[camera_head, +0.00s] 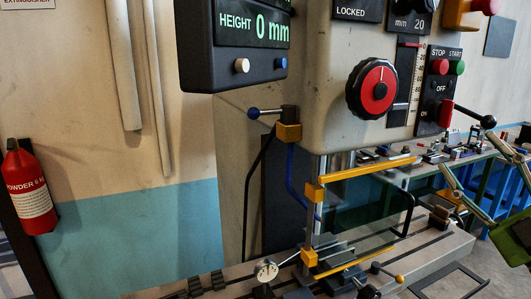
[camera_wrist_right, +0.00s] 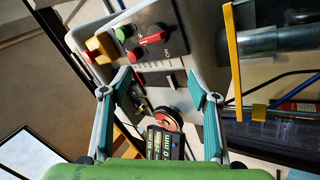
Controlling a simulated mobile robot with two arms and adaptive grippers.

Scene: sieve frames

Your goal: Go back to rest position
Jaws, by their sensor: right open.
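My right gripper (camera_head: 472,152) is at the right edge of the head view, in front of the machine's lower right side. Its fingers are spread and nothing is between them. It also shows in the right wrist view (camera_wrist_right: 158,78), open, with teal pads on both fingers and the machine's control panel (camera_wrist_right: 150,45) beyond them. The machine (camera_head: 325,110) is a large grey drill or mill with a black and red dial (camera_head: 372,88) and a display (camera_head: 252,30) reading 0 mm. My left gripper is not in view.
A yellow-framed clear guard (camera_head: 365,168) stands over the machine's table (camera_head: 440,250). A black-knobbed lever (camera_head: 488,121) is close to my right gripper. A bench with small parts (camera_head: 455,150) is behind. A red extinguisher (camera_head: 30,190) hangs at left.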

